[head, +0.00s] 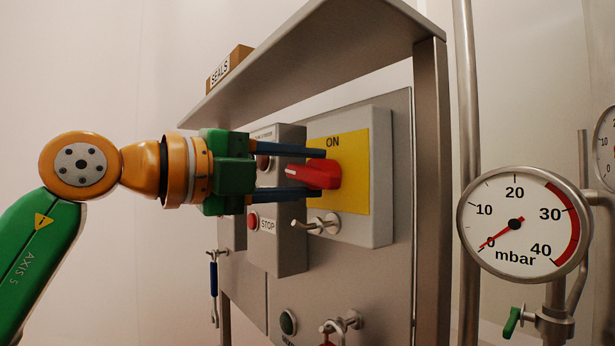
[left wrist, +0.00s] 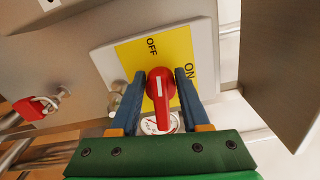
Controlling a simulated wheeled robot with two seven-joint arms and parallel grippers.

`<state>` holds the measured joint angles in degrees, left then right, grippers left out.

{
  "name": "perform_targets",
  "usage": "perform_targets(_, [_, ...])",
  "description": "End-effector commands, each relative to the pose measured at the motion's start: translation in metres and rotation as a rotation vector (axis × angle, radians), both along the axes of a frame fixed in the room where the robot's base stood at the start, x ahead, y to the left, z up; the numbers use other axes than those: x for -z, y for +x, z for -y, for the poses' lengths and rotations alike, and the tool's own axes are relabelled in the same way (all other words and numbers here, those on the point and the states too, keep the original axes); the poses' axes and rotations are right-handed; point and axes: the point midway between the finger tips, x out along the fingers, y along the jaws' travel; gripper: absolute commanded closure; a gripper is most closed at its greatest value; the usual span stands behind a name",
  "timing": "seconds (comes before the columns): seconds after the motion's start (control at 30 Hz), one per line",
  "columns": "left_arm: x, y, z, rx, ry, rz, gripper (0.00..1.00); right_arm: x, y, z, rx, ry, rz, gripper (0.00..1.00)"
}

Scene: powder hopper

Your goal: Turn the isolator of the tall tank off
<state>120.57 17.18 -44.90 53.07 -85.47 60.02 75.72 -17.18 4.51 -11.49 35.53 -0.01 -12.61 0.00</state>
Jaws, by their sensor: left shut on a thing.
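The isolator's red handle (head: 322,174) stands out from a yellow plate (head: 350,185) on a grey box (head: 382,190). ON is printed at the plate's top in the head view. My left gripper (head: 318,173) reaches in from the left, one blue finger above the handle and one below, shut on it. In the left wrist view the handle (left wrist: 160,86) lies between the fingers (left wrist: 156,95), with OFF above it and ON to its upper right. The handle's exact setting is hard to tell. My right gripper is not in view.
A STOP button box (head: 285,240) stands left of the isolator, close to my gripper. A metal peg (head: 322,224) sticks out below it. A shelf (head: 340,45) with a SEALS box (head: 230,68) overhangs. A pressure gauge (head: 525,222) and pipes stand right.

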Motion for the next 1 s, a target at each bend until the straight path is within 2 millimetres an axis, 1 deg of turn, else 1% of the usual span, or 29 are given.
perform_targets(0.2, [0.0023, 0.0004, -0.0005, -0.002, -0.063, -0.088, 1.0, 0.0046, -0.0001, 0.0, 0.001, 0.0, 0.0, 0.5])
perform_targets(0.4, [0.0031, 0.0006, -0.0006, -0.002, -0.095, -0.134, 1.0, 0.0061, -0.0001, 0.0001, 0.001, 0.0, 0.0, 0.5])
perform_targets(0.93, [0.0041, 0.0006, -0.0001, -0.001, -0.105, -0.153, 1.0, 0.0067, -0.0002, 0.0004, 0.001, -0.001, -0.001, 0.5])
perform_targets(0.97, [0.0042, 0.0006, -0.0001, -0.001, -0.104, -0.153, 0.51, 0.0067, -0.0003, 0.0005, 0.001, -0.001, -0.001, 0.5])
perform_targets(1.0, [0.0043, 0.0006, -0.0001, -0.001, -0.104, -0.153, 0.47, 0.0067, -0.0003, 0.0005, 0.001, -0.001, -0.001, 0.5])
